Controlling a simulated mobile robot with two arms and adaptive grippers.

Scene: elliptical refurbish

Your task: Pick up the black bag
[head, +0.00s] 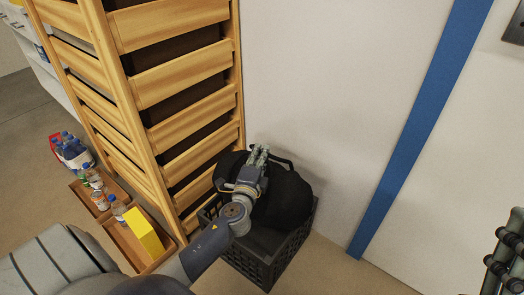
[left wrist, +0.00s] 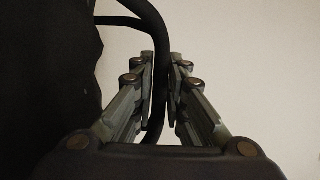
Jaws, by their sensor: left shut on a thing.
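The black bag (head: 287,196) sits in a dark plastic crate (head: 262,270) against the wall, beside the wooden drawer unit. My left gripper (head: 260,153) is over the bag, at its handle. In the left wrist view the black handle (left wrist: 158,50) runs between the two fingers of my left gripper (left wrist: 163,72), which are shut on it. The bag's dark body (left wrist: 50,60) fills the left of that view. My arm hides part of the bag and crate in the head view.
A tall wooden drawer unit (head: 185,80) stands just left of the crate. Low wooden trays (head: 118,238) with bottles and a yellow box (head: 144,233) are on the floor at left. A white wall (head: 330,90) with a blue strip (head: 415,135) is behind. Floor is open in front right.

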